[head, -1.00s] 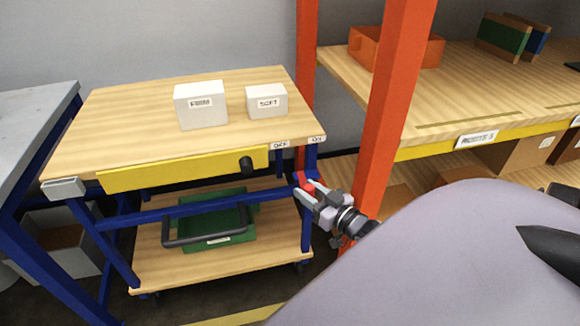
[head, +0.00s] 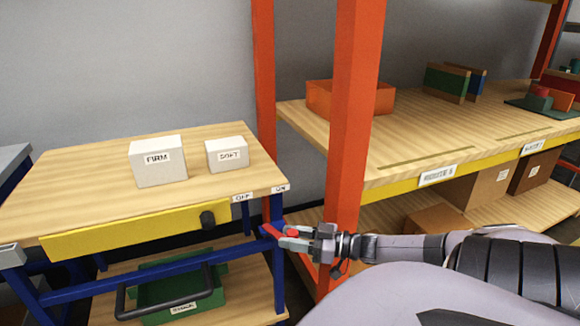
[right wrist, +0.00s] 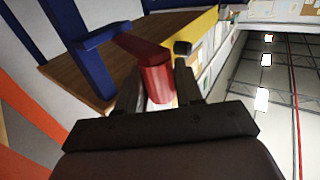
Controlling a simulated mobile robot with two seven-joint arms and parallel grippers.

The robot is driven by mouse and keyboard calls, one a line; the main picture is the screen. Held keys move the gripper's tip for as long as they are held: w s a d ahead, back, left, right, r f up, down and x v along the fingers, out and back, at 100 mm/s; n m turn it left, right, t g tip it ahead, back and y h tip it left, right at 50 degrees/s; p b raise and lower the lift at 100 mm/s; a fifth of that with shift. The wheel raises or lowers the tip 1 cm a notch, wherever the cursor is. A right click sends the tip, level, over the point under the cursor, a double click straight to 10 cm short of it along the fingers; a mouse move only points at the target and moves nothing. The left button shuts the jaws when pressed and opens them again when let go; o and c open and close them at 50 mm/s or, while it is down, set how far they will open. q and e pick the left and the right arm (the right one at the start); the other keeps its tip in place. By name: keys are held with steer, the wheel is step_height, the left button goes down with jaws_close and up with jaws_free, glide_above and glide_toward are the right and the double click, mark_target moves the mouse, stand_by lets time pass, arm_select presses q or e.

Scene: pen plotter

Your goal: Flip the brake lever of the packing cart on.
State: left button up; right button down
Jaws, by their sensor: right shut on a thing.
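The packing cart (head: 90,165) has a wooden top and blue legs, at the left of the head view. Its red brake lever (head: 268,230) is at the right front leg, below the OFF label (head: 242,197) and the ON label (head: 281,188). My right gripper (head: 286,239) is shut on the lever, reaching in from the right. In the right wrist view the red lever handle (right wrist: 155,75) sits between the two dark fingers, its arm running to a blue bracket (right wrist: 90,55). The fingers partly hide the lever, so I cannot tell its exact setting. My left gripper is not in view.
An orange shelf post (head: 352,110) stands close beside my right gripper. White FIRM (head: 158,172) and SOFT (head: 227,160) boxes stand on the cart top. A yellow drawer front (head: 130,230) with a black knob (head: 207,219) is left of the lever. A green crate (head: 165,290) sits below.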

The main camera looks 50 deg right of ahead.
steer(key=shift+f, duration=0.1)
stand_by(0.3)
steer(key=c, duration=0.9)
jaws_free()
steer(key=shift+o, duration=0.2)
steer(key=p+v, duration=0.1)
steer(key=v, duration=0.6)
steer(key=shift+p, duration=0.4)
steer(key=shift+s, duration=0.1)
